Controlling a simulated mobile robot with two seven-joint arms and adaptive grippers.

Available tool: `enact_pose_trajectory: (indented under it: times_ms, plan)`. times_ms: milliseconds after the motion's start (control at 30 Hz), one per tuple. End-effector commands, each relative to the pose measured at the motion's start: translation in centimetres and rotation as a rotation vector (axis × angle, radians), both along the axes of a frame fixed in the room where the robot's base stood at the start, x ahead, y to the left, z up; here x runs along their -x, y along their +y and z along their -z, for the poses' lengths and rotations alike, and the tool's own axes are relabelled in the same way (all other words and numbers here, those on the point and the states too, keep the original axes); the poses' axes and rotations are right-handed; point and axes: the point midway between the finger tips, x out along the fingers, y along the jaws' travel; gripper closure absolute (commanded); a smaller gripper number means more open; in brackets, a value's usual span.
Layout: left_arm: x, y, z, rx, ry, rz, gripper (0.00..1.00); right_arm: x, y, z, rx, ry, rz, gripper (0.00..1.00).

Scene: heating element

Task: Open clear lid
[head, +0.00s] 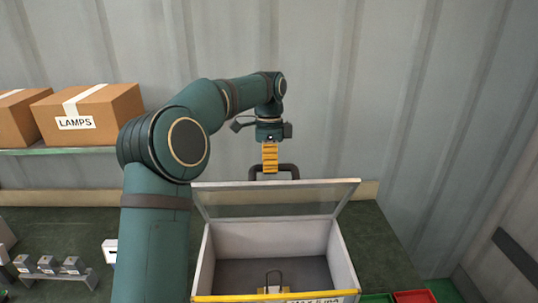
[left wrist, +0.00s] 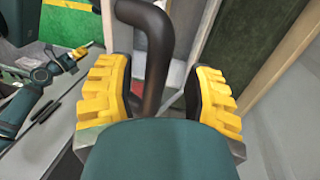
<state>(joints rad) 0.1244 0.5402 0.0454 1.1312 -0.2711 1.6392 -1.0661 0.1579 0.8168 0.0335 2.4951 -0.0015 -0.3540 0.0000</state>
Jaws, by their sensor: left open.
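The clear lid (head: 275,201) of the white box (head: 343,262) stands raised, tilted up at the back of the box, with the inside of the box in view. The dark lid handle (head: 292,170) sticks up from the lid's upper edge. My left gripper (head: 270,168) is at the handle, with its yellow fingers pointing down. In the left wrist view the handle (left wrist: 155,50) passes between the two yellow fingers. The fingers are apart, with gaps beside the handle.
A small part with a wire loop (head: 273,284) is inside the box at the front. Cardboard boxes (head: 95,112) sit on a shelf at the left. Green and red trays (head: 412,296) are at the lower right.

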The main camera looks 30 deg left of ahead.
Motion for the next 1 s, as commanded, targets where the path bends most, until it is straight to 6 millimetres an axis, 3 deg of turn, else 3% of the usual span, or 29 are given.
enact_pose_trajectory:
  times_ms: [500,1000]
  plan:
    - [-1.3,0.9,-5.7,-0.001,0.002,-0.001,0.48,0.0,0.0,0.0,0.0,0.0,0.0,1.0]
    - [-1.4,1.0,-6.5,-0.001,0.005,0.0,0.48,0.0,0.0,0.0,0.0,0.0,0.0,1.0]
